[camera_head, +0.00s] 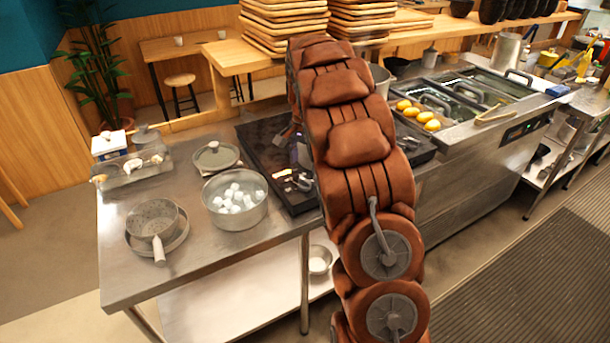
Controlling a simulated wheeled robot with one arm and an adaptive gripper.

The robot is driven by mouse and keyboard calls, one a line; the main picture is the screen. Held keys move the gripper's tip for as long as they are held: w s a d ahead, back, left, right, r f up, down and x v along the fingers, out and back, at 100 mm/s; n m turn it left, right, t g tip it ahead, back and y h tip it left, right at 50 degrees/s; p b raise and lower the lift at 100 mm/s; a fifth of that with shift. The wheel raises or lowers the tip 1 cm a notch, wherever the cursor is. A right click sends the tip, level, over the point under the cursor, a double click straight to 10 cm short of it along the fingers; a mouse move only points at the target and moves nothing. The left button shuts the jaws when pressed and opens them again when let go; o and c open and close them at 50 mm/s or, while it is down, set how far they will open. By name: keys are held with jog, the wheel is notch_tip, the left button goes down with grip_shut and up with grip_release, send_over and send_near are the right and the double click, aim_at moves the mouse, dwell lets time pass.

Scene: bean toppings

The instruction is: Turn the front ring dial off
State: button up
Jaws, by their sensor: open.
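A black hob (259,154) is set at the right end of the steel counter. My brown arm rises in front of it and covers its middle and much of its right side. Small shiny metal pieces (291,180) show on the hob just left of my arm, too small to tell what they are. I cannot make out the front ring dial or its setting. My gripper is not clearly visible; the arm bends over at the top and its end is hidden behind it.
Fryer basins (463,100) and yellow food (422,117) lie right of my arm. Stacked trays (284,22) are behind.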

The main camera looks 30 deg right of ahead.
aim_at(305, 180)
jog(key=shift+f+p, duration=0.8)
jog(key=shift+f, duration=2.1)
jog(key=shift+c, duration=0.3)
jog(key=c, duration=1.1)
jog(key=shift+f+b, duration=0.1)
jog(key=shift+b, duration=0.25)
jog(key=shift+f+n+b, duration=0.2)
jog(key=shift+n+b, duration=0.8)
jog(key=shift+b, duration=0.1)
jog(key=shift+n+b, duration=0.8)
jog(key=shift+b, duration=0.1)
jog(key=n+b, duration=0.2)
jog(key=n, duration=0.1)
jog(key=shift+r+n+b, duration=0.2)
jog(key=shift+n+b, duration=0.7)
jog(key=shift+n, duration=0.2)
